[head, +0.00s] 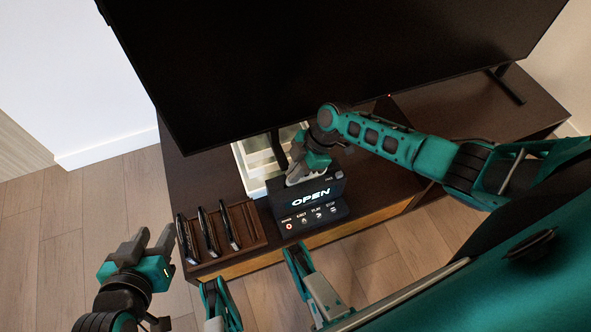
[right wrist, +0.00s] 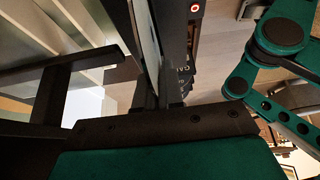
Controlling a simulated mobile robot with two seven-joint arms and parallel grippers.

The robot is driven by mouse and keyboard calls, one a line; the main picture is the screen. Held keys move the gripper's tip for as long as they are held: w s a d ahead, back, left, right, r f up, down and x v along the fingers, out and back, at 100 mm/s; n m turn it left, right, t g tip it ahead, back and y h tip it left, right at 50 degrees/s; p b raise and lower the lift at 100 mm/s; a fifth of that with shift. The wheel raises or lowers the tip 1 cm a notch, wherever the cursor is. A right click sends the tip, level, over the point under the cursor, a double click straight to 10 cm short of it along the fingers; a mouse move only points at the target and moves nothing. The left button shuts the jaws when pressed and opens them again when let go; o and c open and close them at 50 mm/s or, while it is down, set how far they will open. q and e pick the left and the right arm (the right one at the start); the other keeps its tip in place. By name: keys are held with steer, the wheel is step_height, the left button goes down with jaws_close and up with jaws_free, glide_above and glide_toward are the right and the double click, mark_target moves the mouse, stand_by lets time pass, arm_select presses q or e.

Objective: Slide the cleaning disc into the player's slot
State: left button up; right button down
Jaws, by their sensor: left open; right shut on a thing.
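The player (head: 308,212) is a black unit on the low dark cabinet, with a display reading "OPEN" and a row of buttons. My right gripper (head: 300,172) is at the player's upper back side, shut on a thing. In the right wrist view a thin pale plate (right wrist: 148,40), apparently the cleaning disc seen edge-on, stands between the fingers, beside the player (right wrist: 183,55). In the head view the disc is hidden, and I cannot tell whether it is in the slot. My left gripper (head: 152,240) is open and empty, left of the cabinet.
A wooden rack (head: 250,229) with several upright dark cases (head: 207,229) stands left of the player. A large black television (head: 330,65) is on the cabinet behind. A pale bin (head: 245,168) stands behind the player.

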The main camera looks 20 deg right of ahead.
arm_select(q)
steer(key=shift+f+b, duration=0.45)
steer(key=shift+f, duration=0.1)
arm_select(e)
steer(key=shift+f, duration=0.6)
steer(key=shift+f, duration=0.55)
steer(key=c, duration=1.2)
jaws_free()
arm_select(q)
steer(key=shift+r, duration=0.1)
arm_select(e)
steer(key=shift+d+r, duration=0.1)
steer(key=shift+r, duration=0.05)
steer(key=p+v, duration=0.4)
steer(key=v, duration=0.7)
steer(key=shift+d+r+p, duration=0.1)
steer(key=shift+r+p, duration=0.2)
steer(key=shift+p, duration=0.1)
arm_select(q)
steer(key=shift+s+a+r, duration=0.1)
steer(key=shift+a+r, duration=0.15)
steer(key=shift+r, duration=0.55)
steer(key=shift+a+r, duration=0.2)
steer(key=shift+r, duration=0.55)
arm_select(e)
steer(key=shift+d+r, duration=0.25)
steer(key=shift+r, duration=0.1)
